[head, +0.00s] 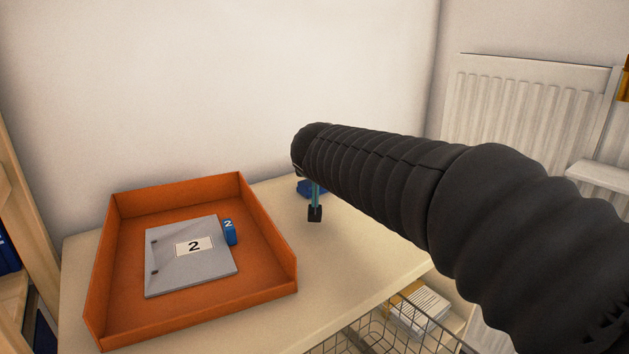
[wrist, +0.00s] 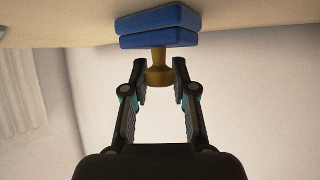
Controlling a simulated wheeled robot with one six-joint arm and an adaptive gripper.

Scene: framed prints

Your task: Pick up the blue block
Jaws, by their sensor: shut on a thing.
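The blue block (wrist: 158,27) shows in the wrist view as two stacked blue layers with a brass knob (wrist: 159,70). My gripper (wrist: 159,72) is shut on the knob, with one fingertip on each side of it. In the head view the blue block (head: 306,187) is partly hidden behind my arm and a finger of my gripper (head: 315,212). It is at or just above the pale tabletop; I cannot tell whether they touch.
An orange tray (head: 268,217) stands left on the tabletop (head: 345,268). It holds a grey plate (head: 190,270) marked 2 and a small blue piece (head: 229,233) also marked 2. A wire basket (head: 395,320) hangs at the front edge. A radiator (head: 530,120) is at right.

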